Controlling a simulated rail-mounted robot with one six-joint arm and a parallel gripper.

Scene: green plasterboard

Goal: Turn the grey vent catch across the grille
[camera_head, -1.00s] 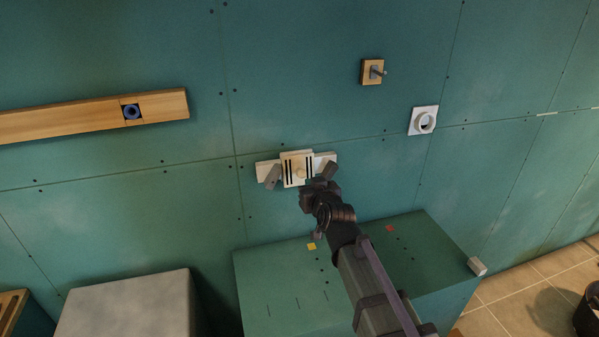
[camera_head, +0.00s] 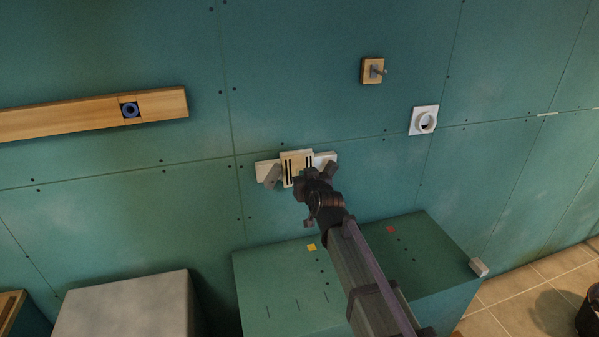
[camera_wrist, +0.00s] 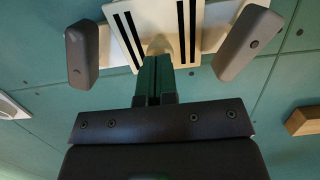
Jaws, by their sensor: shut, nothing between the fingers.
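The vent has a cream grille (camera_head: 288,168) with dark slots on a pale backing strip, on the green wall. A grey catch (camera_head: 273,177) hangs tilted at its left, and another grey catch (camera_head: 330,167) at its right is partly hidden by my gripper. In the wrist view both catches, one at left (camera_wrist: 82,55) and one at right (camera_wrist: 248,42), lie beside the grille (camera_wrist: 155,18), not across its slots. My gripper (camera_wrist: 154,62) is shut and empty, its fingertips in front of the grille's middle, over a small beige knob (camera_wrist: 160,44). I cannot tell whether they touch.
A green box (camera_head: 275,285) stands below the vent, under my arm. A pale grey block (camera_head: 130,305) is at lower left.

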